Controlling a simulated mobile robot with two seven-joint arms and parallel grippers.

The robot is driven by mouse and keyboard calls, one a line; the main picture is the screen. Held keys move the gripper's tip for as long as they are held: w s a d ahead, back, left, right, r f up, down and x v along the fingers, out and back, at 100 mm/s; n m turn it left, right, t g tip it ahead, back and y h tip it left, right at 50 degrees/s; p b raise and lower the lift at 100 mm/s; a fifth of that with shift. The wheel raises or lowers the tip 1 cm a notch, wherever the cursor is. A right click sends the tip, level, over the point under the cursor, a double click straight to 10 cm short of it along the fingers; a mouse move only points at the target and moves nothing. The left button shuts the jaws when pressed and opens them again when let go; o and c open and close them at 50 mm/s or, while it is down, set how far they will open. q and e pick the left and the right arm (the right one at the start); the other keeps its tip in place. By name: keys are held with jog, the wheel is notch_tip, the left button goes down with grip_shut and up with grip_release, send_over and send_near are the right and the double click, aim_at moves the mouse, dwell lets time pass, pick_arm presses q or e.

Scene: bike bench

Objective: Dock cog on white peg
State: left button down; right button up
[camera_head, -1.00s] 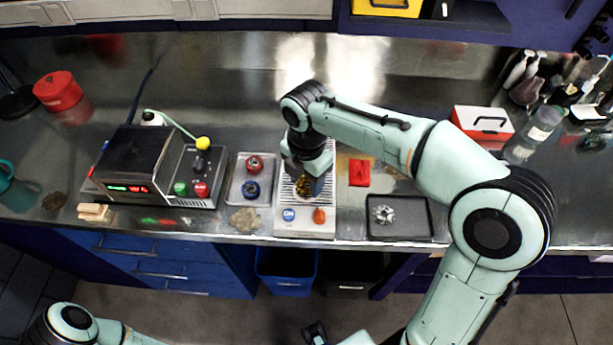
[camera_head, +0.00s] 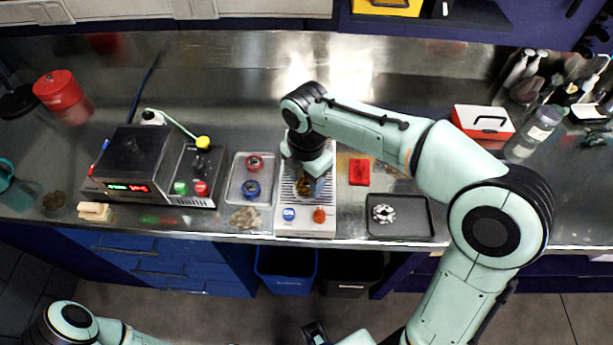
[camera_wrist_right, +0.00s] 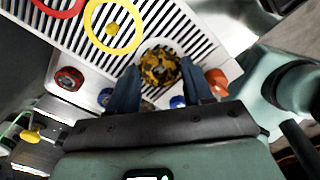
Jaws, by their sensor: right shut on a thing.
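My right gripper (camera_head: 308,185) is over the slotted grey-white plate (camera_head: 282,212), pointing down. In the right wrist view its two dark blue fingers (camera_wrist_right: 160,85) stand on either side of a gold and black cog (camera_wrist_right: 160,66), shut on it. The cog also shows below the hand in the head view (camera_head: 304,187). A white ring (camera_wrist_right: 149,47) shows partly around the cog's far side. The white peg itself is hidden, and I cannot tell whether the cog touches it. A yellow ring (camera_wrist_right: 92,38) and a red ring (camera_wrist_right: 48,9) lie beside it.
Left of the plate is a tray (camera_head: 236,190) with a red and a blue part, then a machine with a red display (camera_head: 130,160). Right are a red block (camera_head: 359,172) and a black tray (camera_head: 410,232) with a silver cog (camera_head: 384,213). A blue knob (camera_head: 289,214) and an orange knob (camera_head: 319,215) sit on the plate's front.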

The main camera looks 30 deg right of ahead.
pick_arm(q)
jog(key=shift+s+f, duration=0.1)
jog(key=shift+f, duration=0.15)
pick_arm(e)
jog(key=shift+f, duration=0.4)
jog(key=o, duration=0.8)
jog(key=shift+r+p, duration=1.9)
jog(key=shift+r, duration=1)
pick_arm(q)
jog(key=w+r+p, duration=0.3)
jog(key=w+r, duration=0.3)
jog(key=r, duration=0.3)
jog(key=shift+w+r+t, duration=0.15)
jog(key=shift+w+t, duration=0.15)
jog(key=shift+t, duration=0.1)
pick_arm(e)
notch_tip(320, 180, up, 5)
jog(key=shift+r, duration=0.1)
pick_arm(q)
jog(key=shift+s, duration=0.1)
pick_arm(e)
jog(key=shift+s, duration=0.1)
